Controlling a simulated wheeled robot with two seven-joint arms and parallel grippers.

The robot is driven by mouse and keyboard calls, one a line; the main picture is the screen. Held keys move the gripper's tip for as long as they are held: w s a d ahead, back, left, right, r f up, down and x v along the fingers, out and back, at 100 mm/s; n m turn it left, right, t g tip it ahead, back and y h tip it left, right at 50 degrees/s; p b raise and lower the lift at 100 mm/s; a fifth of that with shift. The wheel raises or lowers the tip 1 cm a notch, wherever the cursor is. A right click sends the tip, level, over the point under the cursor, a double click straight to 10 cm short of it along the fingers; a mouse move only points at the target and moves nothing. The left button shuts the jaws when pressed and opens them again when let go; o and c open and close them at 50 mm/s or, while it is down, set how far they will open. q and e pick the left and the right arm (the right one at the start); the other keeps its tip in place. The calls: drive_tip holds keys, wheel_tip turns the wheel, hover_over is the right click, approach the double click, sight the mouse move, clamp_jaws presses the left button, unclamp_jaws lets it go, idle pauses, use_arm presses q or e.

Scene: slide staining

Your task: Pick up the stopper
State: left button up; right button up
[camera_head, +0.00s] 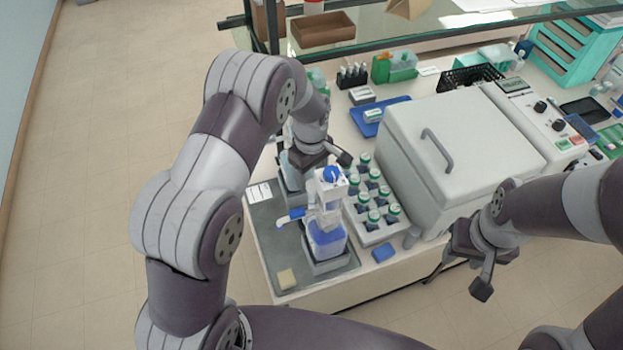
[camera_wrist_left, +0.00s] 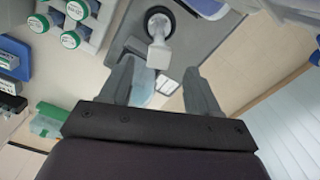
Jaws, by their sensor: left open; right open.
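In the left wrist view, a pale squarish knob (camera_wrist_left: 159,54), which looks like the stopper, stands in front of a black ring (camera_wrist_left: 159,22) between my fingertips. My left gripper (camera_wrist_left: 160,70) is open, with one finger on each side of it and no clear contact. In the head view my left gripper (camera_head: 322,160) is over a grey-blue container (camera_head: 293,174) at the back of the grey tray (camera_head: 270,240). The gripper hides the stopper there. My right gripper (camera_head: 461,276) is open and empty, in front of the bench.
A blue-topped bottle (camera_head: 327,210) stands close in front of my left gripper. A rack (camera_head: 371,235) of several green-capped bottles is to its right, beside a large white box-shaped device (camera_head: 445,150). A small blue block (camera_head: 383,253) lies near the bench edge.

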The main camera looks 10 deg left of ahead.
sight(312, 184)
use_arm(q)
drive_tip(key=f, duration=0.1)
drive_tip(key=f+p, duration=0.1)
drive_tip(key=shift+w+d+f, duration=0.15)
drive_tip(key=shift+w+f, duration=0.1)
drive_tip(key=shift+f, duration=0.1)
drive_tip(key=shift+s+f, duration=0.1)
drive_tip(key=shift+f, duration=0.35)
drive_tip(key=shift+s, duration=0.1)
drive_tip(key=c, duration=1.1)
drive_tip(key=shift+r, duration=0.15)
